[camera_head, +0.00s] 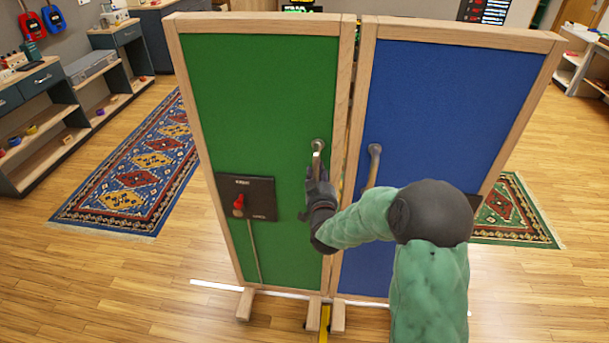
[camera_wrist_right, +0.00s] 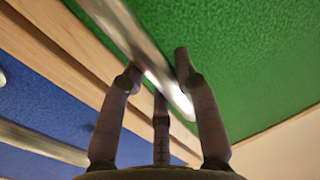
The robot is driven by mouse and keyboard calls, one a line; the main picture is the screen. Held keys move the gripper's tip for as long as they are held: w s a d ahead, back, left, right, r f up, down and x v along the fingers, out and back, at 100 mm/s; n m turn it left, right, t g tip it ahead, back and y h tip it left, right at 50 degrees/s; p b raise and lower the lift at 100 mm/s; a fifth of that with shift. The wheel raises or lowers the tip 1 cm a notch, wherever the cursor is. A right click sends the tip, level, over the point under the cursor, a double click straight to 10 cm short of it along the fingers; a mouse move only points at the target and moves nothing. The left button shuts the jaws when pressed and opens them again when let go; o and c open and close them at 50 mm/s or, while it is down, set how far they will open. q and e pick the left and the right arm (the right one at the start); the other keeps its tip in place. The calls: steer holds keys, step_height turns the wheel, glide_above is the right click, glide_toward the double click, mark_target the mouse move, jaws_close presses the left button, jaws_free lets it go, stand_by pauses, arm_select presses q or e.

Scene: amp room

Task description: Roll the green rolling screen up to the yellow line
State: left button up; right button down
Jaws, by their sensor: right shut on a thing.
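The green rolling screen (camera_head: 260,100) stands upright in a wooden frame, left of centre in the head view. A metal handle (camera_head: 317,158) is fixed near its right edge. My right gripper (camera_head: 318,185) is shut on this handle. In the right wrist view the fingers (camera_wrist_right: 160,85) are around the metal handle bar (camera_wrist_right: 145,50), close to the green panel (camera_wrist_right: 240,60). A short piece of the yellow line (camera_head: 324,322) shows on the floor by the screen's right foot; the screens hide the rest. My left gripper is not in view.
A blue screen (camera_head: 440,100) with its own handle (camera_head: 374,165) stands close on the right. A dark plate with a red lever (camera_head: 239,204) is on the green panel. A white line (camera_head: 215,287) crosses the floor. A patterned rug (camera_head: 135,170) lies left; the front-left floor is clear.

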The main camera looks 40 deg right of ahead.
steer(key=shift+s+d, duration=0.1)
stand_by(0.3)
steer(key=c, duration=1.1)
jaws_free()
steer(key=shift+o, duration=1)
steer(key=shift+s+d, duration=0.15)
steer(key=v, duration=1.2)
